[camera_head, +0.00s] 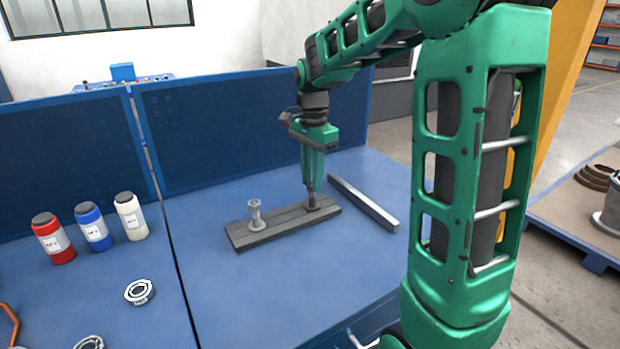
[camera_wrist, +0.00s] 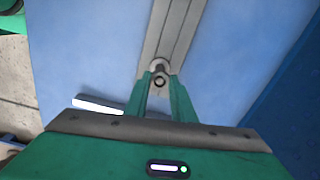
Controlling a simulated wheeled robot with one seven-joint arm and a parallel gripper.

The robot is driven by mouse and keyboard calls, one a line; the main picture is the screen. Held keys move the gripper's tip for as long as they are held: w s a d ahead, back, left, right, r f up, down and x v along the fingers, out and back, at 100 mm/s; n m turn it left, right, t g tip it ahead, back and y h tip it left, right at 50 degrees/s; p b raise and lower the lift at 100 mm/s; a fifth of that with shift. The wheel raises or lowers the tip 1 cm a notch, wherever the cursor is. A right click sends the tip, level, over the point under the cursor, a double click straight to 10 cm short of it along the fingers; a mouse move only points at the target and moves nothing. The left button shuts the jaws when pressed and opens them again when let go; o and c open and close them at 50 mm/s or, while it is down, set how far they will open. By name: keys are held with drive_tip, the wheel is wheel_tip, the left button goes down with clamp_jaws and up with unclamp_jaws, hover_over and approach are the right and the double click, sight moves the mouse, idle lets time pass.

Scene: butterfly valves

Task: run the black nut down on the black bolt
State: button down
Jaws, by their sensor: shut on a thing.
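A dark grey base plate (camera_head: 275,228) lies on the blue bench. My gripper (camera_head: 313,190) points straight down over its right end, and its fingertips are at a small dark piece (camera_head: 318,206) standing there, where the black bolt appears to be. In the wrist view, my gripper (camera_wrist: 160,78) has its fingers on either side of a small dark round piece (camera_wrist: 160,83), apparently the black nut. The fingers hide most of the nut and bolt, so the nut's height on the thread cannot be told. A silver bolt (camera_head: 255,212) with a wide foot stands upright on the plate's left part.
A grey bar (camera_head: 364,203) lies right of the plate. Red (camera_head: 54,240), blue (camera_head: 94,228) and white (camera_head: 131,217) bottles stand at left, with a metal ring (camera_head: 139,291) in front. Blue panels (camera_head: 250,125) close the bench's back. The bench in front of the plate is clear.

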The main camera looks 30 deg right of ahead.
drive_tip(key=m, duration=0.5)
drive_tip(key=shift+w+m, duration=0.1)
drive_tip(key=shift+m, duration=0.2)
drive_tip(key=m, duration=0.6)
drive_tip(key=c, duration=1.4)
unclamp_jaws()
wheel_tip(320, 180, up, 11)
drive_tip(key=s+d+f+n, duration=0.1)
drive_tip(key=s+f+n, duration=0.3)
drive_tip(key=s+n, duration=0.3)
drive_tip(key=s+d+f+n, duration=0.1)
drive_tip(key=s+f+n, duration=0.4)
drive_tip(key=s, duration=0.8)
drive_tip(key=s+d+f+n, duration=0.1)
drive_tip(key=s+f+n, duration=0.4)
drive_tip(key=s+n, duration=0.4)
drive_tip(key=shift+s+f, duration=0.15)
drive_tip(key=shift+s, duration=0.3)
